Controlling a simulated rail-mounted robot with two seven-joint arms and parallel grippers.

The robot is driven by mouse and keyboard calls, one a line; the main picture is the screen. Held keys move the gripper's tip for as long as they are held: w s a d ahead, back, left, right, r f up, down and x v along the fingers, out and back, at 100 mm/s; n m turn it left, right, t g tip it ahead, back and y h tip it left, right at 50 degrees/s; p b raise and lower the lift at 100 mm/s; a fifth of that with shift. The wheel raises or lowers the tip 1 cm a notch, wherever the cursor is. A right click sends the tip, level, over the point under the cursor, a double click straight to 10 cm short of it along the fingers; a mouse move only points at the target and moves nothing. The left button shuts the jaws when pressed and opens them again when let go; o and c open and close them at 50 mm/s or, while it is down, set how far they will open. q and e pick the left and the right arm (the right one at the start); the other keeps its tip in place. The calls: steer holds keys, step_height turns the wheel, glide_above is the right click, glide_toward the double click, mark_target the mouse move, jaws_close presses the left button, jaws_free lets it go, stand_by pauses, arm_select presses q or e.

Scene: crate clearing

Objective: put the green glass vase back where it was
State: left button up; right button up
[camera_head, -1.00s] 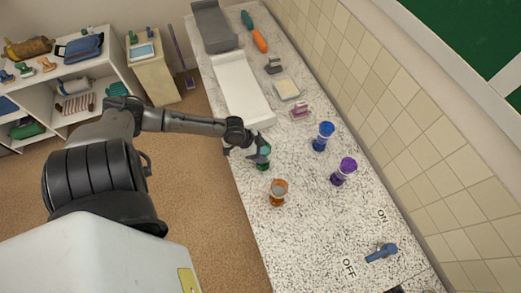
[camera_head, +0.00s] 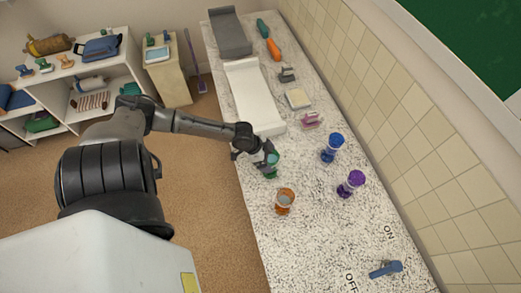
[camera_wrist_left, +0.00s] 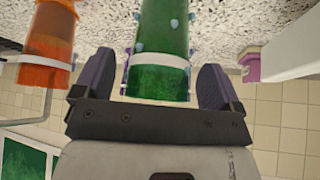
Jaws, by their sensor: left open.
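The green glass vase (camera_head: 272,172) stands on the speckled counter, near its left edge, in the head view. In the left wrist view the green vase (camera_wrist_left: 162,45) shows upside down, with a pale band around it. My left gripper (camera_head: 263,158) is at the vase. In the left wrist view its two dark fingers (camera_wrist_left: 158,82) are apart, one on each side of the vase. I cannot tell whether they touch it. The gripper hides part of the vase in the head view. My right gripper is not in view.
An orange vase (camera_head: 285,201) stands close by the green one. A blue vase (camera_head: 332,148) and a purple vase (camera_head: 351,184) stand farther right. A white tray (camera_head: 254,97) lies behind. A blue lever (camera_head: 386,269) is at the front. The counter (camera_head: 310,245) is clear between.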

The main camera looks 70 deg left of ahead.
arm_select(q)
steer(key=shift+p+v, duration=1.35)
steer(key=shift+v, duration=4.3)
steer(key=s+d+f+g, duration=0.1)
steer(key=s+d+f, duration=0.15)
steer(key=d, duration=0.35)
steer(key=s+d+f, duration=0.1)
steer(key=s+d, duration=0.3)
steer(key=d, duration=0.1)
steer(key=s+d+r+n+g+y, duration=0.1)
steer(key=d+r, duration=0.4)
steer(key=d, duration=0.7)
steer(key=n+y, duration=0.1)
steer(key=n, duration=0.1)
steer(key=shift+s+d+r+n+y, duration=0.2)
steer(key=shift+s+d+n+y, duration=0.1)
steer(key=shift+y, duration=0.1)
steer(key=shift+r+p, duration=1.15)
